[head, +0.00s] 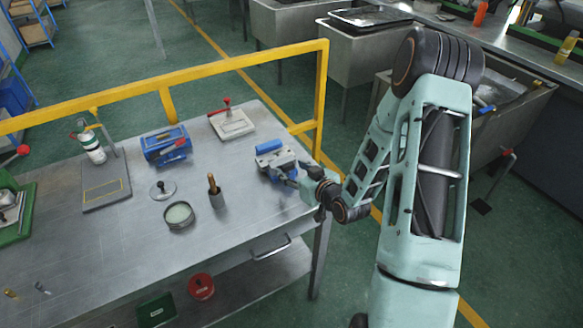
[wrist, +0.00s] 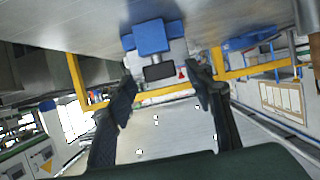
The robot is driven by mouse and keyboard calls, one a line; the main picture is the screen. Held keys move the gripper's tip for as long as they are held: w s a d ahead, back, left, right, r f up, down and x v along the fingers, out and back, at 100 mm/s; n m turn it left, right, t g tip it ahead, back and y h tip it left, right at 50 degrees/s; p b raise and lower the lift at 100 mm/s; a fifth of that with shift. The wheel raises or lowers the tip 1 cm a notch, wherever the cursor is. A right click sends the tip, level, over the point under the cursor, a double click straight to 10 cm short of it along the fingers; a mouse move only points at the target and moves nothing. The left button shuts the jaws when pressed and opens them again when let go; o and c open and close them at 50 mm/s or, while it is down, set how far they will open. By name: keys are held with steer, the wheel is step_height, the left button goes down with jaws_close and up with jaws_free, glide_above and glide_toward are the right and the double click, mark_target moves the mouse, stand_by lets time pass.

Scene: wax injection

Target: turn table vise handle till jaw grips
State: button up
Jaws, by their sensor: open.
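The table vise (head: 272,158), blue and grey, stands near the right edge of the metal workbench. In the wrist view, its blue body (wrist: 150,38) shows upside down at the top centre, with a dark block at its near end. I cannot clearly make out the vise handle in either view. My gripper (head: 297,178) is at the right side of the vise, low over the bench edge. In the wrist view, my gripper's fingers (wrist: 160,78) are apart, with the vise beyond them and nothing held. I cannot tell whether a finger touches the vise.
The workbench (head: 120,245) holds a blue box (head: 165,143), a round tin (head: 179,215), a dark cup with a tool (head: 215,192) and a red-handled plate (head: 231,122). A yellow rail (head: 230,63) runs along the back and right side. Sinks (head: 345,55) stand behind.

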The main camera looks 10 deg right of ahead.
steer(key=shift+w+a+f, duration=0.2)
steer(key=shift+w+f, duration=0.05)
steer(key=shift+w, duration=0.25)
steer(key=c, duration=1.2)
steer(key=shift+o, duration=0.2)
